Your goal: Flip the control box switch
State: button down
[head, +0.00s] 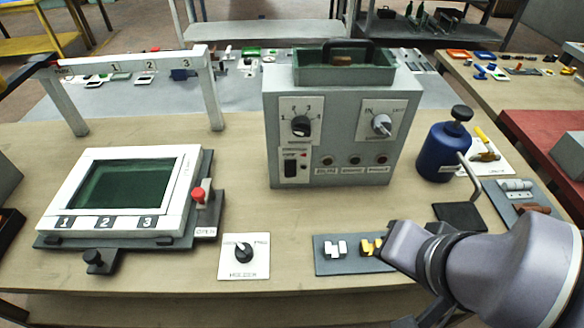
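The grey control box (330,104) stands upright near the middle of the table. Its front has a numbered black dial (301,126) at upper left and a grey-faced rotary knob (382,124) at upper right. A small black switch (290,169) sits on a pale plate below the left dial. Its position is too small to tell. My gripper (402,246) is at the lower right, below and in front of the box, apart from it. Its fingertips are not clear, so I cannot tell if it is open or shut.
A white-framed screen unit (127,193) lies at left, with a red-topped lever (199,198). A white dial plate (245,255) and a grey plate (333,250) with small parts lie in front. A blue canister (437,152) stands right of the box. A white gantry (130,66) stands behind left.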

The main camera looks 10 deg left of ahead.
aim_at(290, 165)
jog(key=j+u, duration=0.3)
jog(key=j, duration=1.25)
jog(key=k, duration=0.05)
